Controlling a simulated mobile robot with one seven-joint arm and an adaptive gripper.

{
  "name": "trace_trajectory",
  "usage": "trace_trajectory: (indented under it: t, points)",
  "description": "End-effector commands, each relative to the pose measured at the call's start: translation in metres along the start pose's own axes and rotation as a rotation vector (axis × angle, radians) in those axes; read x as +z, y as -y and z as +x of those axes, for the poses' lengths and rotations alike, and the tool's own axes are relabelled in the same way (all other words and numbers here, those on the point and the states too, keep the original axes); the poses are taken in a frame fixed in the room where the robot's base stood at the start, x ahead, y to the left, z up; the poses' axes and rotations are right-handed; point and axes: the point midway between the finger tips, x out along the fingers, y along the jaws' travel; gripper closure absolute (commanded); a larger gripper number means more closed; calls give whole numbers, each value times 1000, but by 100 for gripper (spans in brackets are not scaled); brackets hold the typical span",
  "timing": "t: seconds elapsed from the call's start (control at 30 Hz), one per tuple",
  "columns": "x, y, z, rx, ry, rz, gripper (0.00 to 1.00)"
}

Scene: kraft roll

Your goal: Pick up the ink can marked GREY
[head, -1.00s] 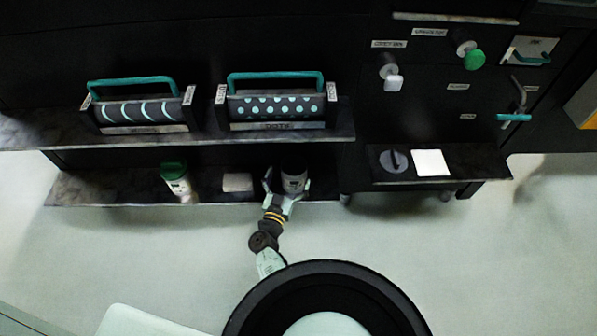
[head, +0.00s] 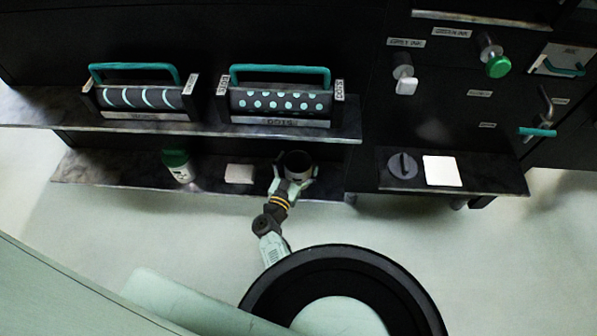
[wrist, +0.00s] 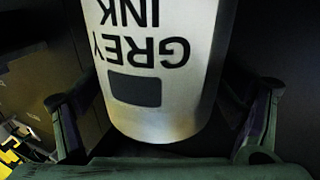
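The ink can (wrist: 160,60) fills the middle of the wrist view, its label reading GREY INK upside down above a dark grey square. In the head view the can (head: 296,167) is at the right end of the lower shelf (head: 110,170), its dark top showing. My gripper (head: 294,174) has one finger on each side of it.
A green-topped can (head: 177,166) and a pale square pad (head: 239,174) stand left on the same shelf. Two patterned rollers with teal handles, one striped (head: 140,98) and one dotted (head: 280,102), sit on the shelf above. A side ledge (head: 400,185) at right holds a white square (head: 442,171).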

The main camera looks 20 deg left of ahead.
Motion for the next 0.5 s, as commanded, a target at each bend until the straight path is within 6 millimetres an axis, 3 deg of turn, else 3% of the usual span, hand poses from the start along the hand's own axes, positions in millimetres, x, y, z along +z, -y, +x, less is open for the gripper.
trace_trajectory:
  t: [0.5]
  points:
    - [0,0,0,0,0,0,51]
